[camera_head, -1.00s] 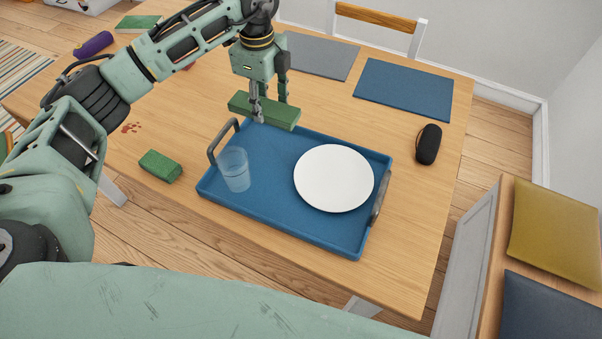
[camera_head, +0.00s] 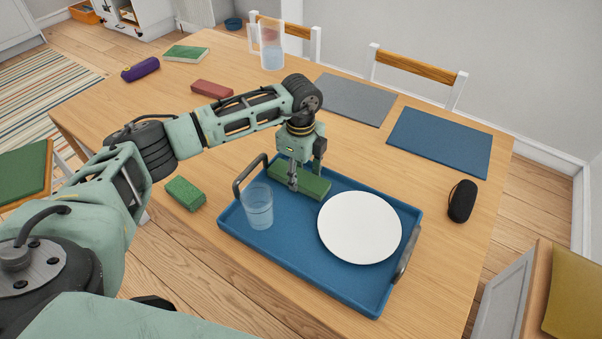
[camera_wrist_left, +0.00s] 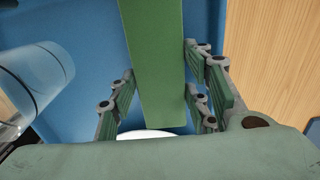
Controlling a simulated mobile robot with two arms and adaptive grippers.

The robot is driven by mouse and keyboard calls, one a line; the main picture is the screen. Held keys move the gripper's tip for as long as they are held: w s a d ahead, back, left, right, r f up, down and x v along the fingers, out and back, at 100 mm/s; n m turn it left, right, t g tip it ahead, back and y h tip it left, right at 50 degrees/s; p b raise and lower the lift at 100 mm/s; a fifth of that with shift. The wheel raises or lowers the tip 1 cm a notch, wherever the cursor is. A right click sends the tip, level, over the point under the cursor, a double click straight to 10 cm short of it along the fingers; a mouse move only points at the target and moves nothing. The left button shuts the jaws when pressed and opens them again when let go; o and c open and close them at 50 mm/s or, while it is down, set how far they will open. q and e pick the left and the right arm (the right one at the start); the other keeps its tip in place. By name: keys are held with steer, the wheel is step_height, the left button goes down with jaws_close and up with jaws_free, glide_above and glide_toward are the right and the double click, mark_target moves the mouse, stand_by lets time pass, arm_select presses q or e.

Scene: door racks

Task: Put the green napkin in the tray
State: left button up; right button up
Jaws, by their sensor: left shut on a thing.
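The green napkin (camera_head: 312,184) is a long folded bar in the head view, over the back left part of the blue tray (camera_head: 300,258). My left gripper (camera_head: 305,183) points down and is shut on it. In the left wrist view the napkin (camera_wrist_left: 158,60) runs between the fingers (camera_wrist_left: 165,90), with the blue tray (camera_wrist_left: 95,30) below. I cannot tell whether the napkin touches the tray floor. The tray also holds a clear glass (camera_head: 258,207) at the left and a white plate (camera_head: 359,228) at the right. My right gripper is out of view.
A small green block (camera_head: 185,193) lies on the wooden table left of the tray. The dark tray handles (camera_head: 246,172) stand up at both ends. A black case (camera_head: 462,201) lies to the right. Grey (camera_head: 355,98) and blue (camera_head: 439,141) placemats lie behind.

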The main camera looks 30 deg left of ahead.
mark_target(301, 176)
arm_select(q)
steer(key=shift+f, duration=0.2)
steer(key=shift+f, duration=0.1)
steer(key=o, duration=1)
steer(key=shift+o, duration=0.2)
step_height(301, 176, up, 12)
steer(key=b, duration=0.1)
